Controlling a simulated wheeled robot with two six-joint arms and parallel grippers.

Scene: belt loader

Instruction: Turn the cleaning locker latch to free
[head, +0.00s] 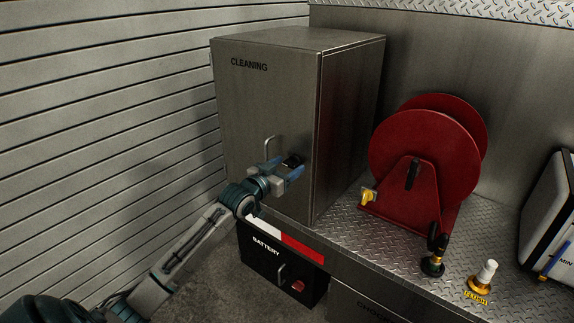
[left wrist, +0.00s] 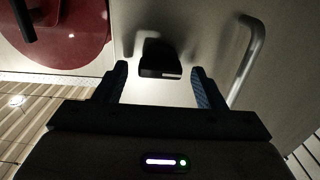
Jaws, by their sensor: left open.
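The cleaning locker (head: 262,85) is a grey metal cabinet marked CLEANING, with its door shut. Its latch (head: 294,160) is a small black knob on the door, right of the handle (head: 268,147). In the left wrist view the black latch (left wrist: 160,58) sits ahead of and between my fingertips, with the bar handle (left wrist: 246,62) to the right. My left gripper (head: 290,168) is open, its blue fingers at either side of the latch; in the left wrist view the gripper (left wrist: 160,85) shows no clear contact. My right gripper is not in view.
A red hose reel (head: 425,150) stands right of the locker on the tread-plate deck (head: 385,245). A black battery box (head: 265,262) with a red knob is below. A ribbed shutter wall (head: 100,110) closes the left side.

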